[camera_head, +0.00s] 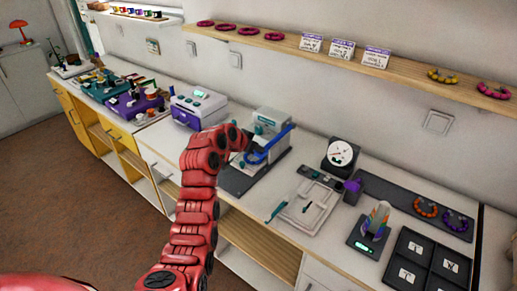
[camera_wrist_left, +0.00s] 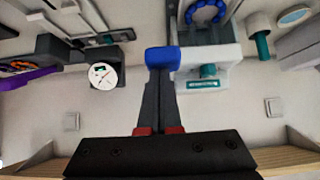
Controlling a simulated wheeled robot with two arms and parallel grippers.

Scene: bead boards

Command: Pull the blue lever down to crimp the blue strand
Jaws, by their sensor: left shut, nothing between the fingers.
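The blue lever (camera_head: 272,146) slants across the front of a grey-white crimping press (camera_head: 270,124) on the counter. In the left wrist view, the lever's blue end (camera_wrist_left: 162,58) is right at my fingertips and hides them in part. My left gripper (camera_head: 245,148) is by the lever's near left end, at the end of my red arm. It also shows in the left wrist view (camera_wrist_left: 160,75), with its fingers shut together and nothing between them. I cannot tell whether they touch the lever. A blue bead ring (camera_wrist_left: 205,12) shows at the press in the left wrist view. My right gripper is not in view.
A white and purple machine (camera_head: 198,107) stands left of the press. To the right are a light tray (camera_head: 308,209), a round dial gauge (camera_head: 341,153) and a dark compartment tray (camera_head: 427,262). A wooden shelf (camera_head: 290,41) runs along the wall above.

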